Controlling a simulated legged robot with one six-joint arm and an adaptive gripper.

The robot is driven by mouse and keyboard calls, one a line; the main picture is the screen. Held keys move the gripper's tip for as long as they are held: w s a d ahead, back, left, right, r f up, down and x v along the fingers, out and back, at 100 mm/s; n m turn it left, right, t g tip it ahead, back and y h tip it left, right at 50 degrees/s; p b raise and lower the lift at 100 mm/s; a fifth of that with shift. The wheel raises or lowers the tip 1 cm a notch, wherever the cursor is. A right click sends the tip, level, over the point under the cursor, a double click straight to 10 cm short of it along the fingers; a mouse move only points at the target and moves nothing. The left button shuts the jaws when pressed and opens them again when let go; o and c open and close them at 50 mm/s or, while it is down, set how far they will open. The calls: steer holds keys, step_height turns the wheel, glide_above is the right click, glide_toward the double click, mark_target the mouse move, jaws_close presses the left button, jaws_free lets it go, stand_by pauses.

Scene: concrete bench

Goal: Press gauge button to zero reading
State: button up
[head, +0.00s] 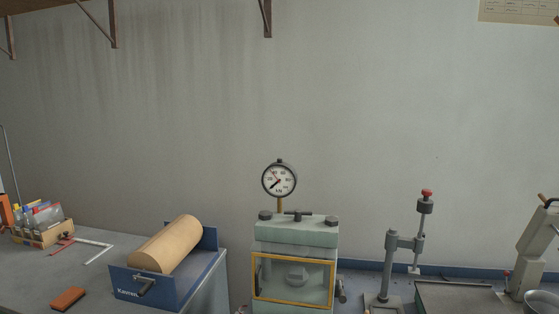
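A round dial gauge (279,179) with a white face and dark rim stands on a short brass stem above a pale green machine (296,233). A small dark knob (279,160) sits on top of the gauge's rim. The needle is visible, but the exact reading is too small to tell. The machine has a yellow-framed clear window (293,279) at the front and dark knobs on top. My gripper is not in the head view.
Left of the machine are a blue box (150,287) holding a tan cylinder (167,244), an orange block (68,299) and a wooden organizer (43,233). Right of it stands a grey stand with a red knob (427,194). The wall above the gauge is clear up to brackets.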

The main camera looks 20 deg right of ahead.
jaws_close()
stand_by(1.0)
